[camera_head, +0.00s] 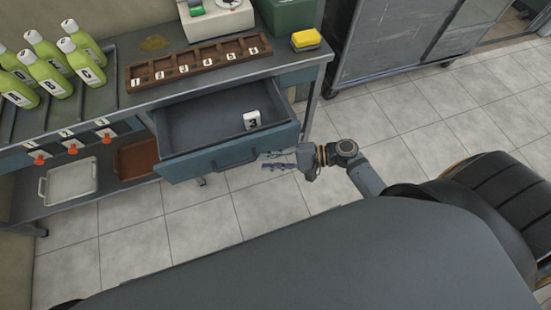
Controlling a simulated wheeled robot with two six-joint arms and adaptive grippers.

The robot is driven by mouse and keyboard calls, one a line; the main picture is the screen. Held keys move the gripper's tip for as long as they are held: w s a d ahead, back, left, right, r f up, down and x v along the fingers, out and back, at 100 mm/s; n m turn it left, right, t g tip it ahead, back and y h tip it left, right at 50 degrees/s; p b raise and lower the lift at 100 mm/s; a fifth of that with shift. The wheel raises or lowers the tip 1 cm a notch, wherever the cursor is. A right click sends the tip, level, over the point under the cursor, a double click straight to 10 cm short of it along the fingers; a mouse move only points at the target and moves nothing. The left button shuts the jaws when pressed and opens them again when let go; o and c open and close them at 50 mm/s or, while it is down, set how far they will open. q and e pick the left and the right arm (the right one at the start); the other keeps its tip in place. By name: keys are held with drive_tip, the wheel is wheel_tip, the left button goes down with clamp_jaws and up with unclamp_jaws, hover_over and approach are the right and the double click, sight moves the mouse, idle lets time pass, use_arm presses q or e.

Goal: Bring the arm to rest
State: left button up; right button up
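My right arm (367,178) comes in from the right, low over the tiled floor. Its gripper (264,160) points left, beside the front of the open drawer (215,157) near its right end. The two fingers look spread apart with nothing between them. From this view I cannot tell whether the fingers touch the drawer front. Inside the drawer stands a white tag marked 3 (252,121). My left gripper is not in view.
The workbench (150,47) holds a numbered wooden rack (190,66), a yellow sponge (305,40) and green bottles (47,77). White (70,182) and brown (137,158) trays sit on its lower shelf. A metal cabinet (385,45) stands at right. Tiled floor is open between.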

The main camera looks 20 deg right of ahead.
drive_tip(key=shift+v, duration=0.9)
drive_tip(key=shift+f, duration=0.1)
drive_tip(key=s+d+f+g+h+p, duration=0.1)
drive_tip(key=s+d+f+h+p, duration=0.2)
drive_tip(key=f, duration=0.4)
drive_tip(key=s+d+f+h+p, duration=0.1)
drive_tip(key=s+d+f+h, duration=0.1)
drive_tip(key=d+f+h, duration=0.45)
drive_tip(key=s+d+f+g+p, duration=0.1)
drive_tip(key=s+d+f, duration=0.1)
drive_tip(key=f, duration=0.7)
drive_tip(key=s+d+f+n+h+p, duration=0.1)
drive_tip(key=s+f+n+h, duration=0.1)
drive_tip(key=s, duration=0.4)
drive_tip(key=s+d+f+n+g+h+p, duration=0.1)
drive_tip(key=s+d+f+n+h+p, duration=0.1)
drive_tip(key=s+n, duration=0.3)
drive_tip(key=s+d+f+n+g+h+p, duration=0.1)
drive_tip(key=s+f+n+h, duration=0.1)
drive_tip(key=s, duration=0.6)
wheel_tip(320, 180, down, 2)
drive_tip(key=shift+s+d+f+n+p, duration=0.25)
drive_tip(key=shift+n+p, duration=0.15)
drive_tip(key=shift+n, duration=0.5)
